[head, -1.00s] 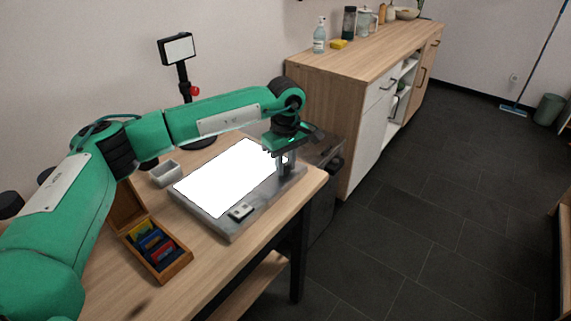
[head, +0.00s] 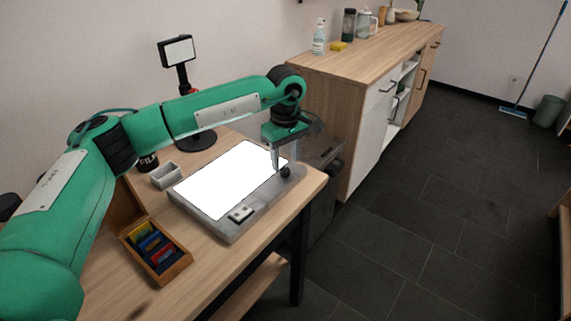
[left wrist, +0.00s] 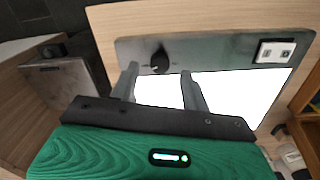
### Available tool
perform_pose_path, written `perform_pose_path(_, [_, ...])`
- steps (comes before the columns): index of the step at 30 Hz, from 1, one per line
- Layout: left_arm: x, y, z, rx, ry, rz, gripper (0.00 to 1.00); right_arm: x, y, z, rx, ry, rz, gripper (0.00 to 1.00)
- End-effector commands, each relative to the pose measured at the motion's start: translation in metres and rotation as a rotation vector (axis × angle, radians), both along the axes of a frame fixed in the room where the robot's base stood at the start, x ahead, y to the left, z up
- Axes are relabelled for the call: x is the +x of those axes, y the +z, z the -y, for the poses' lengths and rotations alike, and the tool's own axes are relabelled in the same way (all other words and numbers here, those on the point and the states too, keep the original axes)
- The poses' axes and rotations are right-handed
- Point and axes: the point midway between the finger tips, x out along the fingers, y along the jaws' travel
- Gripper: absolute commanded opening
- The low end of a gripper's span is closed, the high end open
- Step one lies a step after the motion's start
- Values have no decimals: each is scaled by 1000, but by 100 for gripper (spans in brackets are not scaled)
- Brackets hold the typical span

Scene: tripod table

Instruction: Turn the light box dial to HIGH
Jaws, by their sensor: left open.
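The light box (head: 216,217) lies on the wooden table, a grey slab with a bright white panel. Its dark round dial (head: 285,172) sits near the right end of the front strip. The dial also shows in the left wrist view (left wrist: 159,62), with a small pale mark on its left side. My left gripper (head: 281,166) points down above the box at the dial's end. In the left wrist view its two fingers (left wrist: 158,70) are apart, with the dial just beyond and between their tips. Nothing is held. My right gripper is not in view.
A white switch plate (head: 240,214) is on the strip's near end. An open wooden box with coloured pieces (head: 155,247), a grey tray (head: 165,176) and a lamp on a stand (head: 178,52) are on the table. A sideboard (head: 345,72) stands behind right.

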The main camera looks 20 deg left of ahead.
Motion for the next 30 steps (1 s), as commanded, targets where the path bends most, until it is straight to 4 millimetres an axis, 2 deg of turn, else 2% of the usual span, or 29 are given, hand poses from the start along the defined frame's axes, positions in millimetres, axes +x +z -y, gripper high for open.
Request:
perform_pose_path(1, [1, 14, 0, -1, 0, 5, 47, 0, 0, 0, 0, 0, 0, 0])
perform_pose_path(6, [1, 54, 0, -1, 0, 5, 47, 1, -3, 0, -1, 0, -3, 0])
perform_pose_path(13, [1, 94, 0, 0, 0, 4, 47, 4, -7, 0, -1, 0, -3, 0])
perform_pose_path(19, [0, 106, 0, 0, 0, 0, 47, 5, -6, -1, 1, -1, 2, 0])
perform_pose_path(30, [0, 107, 0, 0, 0, 0, 47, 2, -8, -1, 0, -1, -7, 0])
